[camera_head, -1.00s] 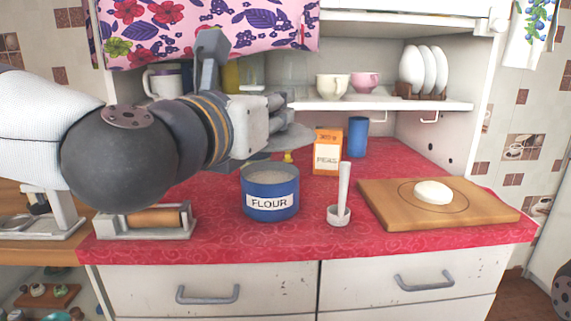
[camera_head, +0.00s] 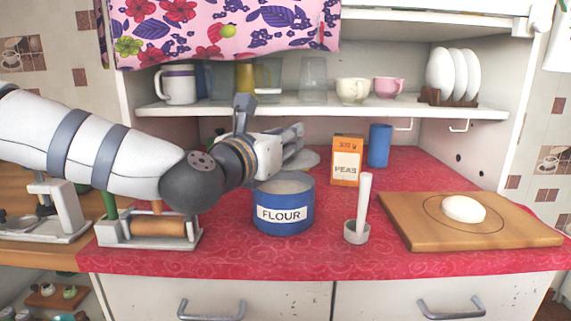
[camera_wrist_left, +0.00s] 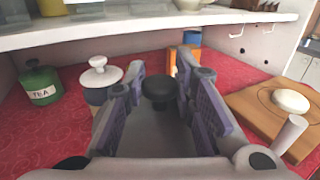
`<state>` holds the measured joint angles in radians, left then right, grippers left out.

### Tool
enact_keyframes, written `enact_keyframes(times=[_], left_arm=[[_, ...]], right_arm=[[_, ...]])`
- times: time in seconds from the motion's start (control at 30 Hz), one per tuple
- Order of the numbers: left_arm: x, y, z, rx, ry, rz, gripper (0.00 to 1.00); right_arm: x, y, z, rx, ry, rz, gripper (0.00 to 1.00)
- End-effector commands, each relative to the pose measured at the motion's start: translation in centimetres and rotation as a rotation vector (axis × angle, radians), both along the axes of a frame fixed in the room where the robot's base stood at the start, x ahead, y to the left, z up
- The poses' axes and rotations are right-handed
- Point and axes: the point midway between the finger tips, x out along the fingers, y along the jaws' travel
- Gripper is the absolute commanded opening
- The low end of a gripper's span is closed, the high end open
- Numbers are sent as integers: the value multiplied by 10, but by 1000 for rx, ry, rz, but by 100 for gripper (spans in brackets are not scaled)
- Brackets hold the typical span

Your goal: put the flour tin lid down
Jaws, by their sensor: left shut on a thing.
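The flour tin (camera_head: 284,215) is blue with a FLOUR label and stands open on the red counter, its pale contents showing. My left gripper (camera_head: 292,146) is behind and above the tin, shut on the grey flour tin lid (camera_head: 304,159). In the left wrist view the lid's black knob (camera_wrist_left: 158,90) shows between the fingers of the same gripper (camera_wrist_left: 160,88), with the grey lid below. Whether the lid's underside touches the counter is hidden. My right gripper is not in view.
An orange peas box (camera_head: 346,162) and a blue cup (camera_head: 379,146) stand right of the lid. A pestle and mortar (camera_head: 358,232) and a wooden board (camera_head: 485,226) are at the front right. In the left wrist view a green tea tin (camera_wrist_left: 40,84) and white-lidded pot (camera_wrist_left: 100,78) stand left.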

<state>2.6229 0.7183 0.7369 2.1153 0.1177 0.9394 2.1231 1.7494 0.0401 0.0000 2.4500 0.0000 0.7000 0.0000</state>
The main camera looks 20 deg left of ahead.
Motion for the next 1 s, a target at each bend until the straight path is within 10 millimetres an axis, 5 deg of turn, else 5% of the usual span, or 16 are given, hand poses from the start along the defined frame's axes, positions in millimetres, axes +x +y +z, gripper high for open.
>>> enact_keyframes(times=[0.3, 0.77, 0.8, 0.83, 1.0], left_arm=[[20, 8, -46, 0, 2, 0, 0], [20, 8, -55, -2, -4, 1, 0], [19, 8, -54, -1, -5, 1, 33], [19, 7, -53, -1, -5, 1, 40], [19, 7, -53, -1, -6, 0, 44]], right_arm=[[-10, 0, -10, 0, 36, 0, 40], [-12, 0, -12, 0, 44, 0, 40], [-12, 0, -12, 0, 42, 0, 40], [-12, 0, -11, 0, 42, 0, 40], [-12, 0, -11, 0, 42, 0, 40]])
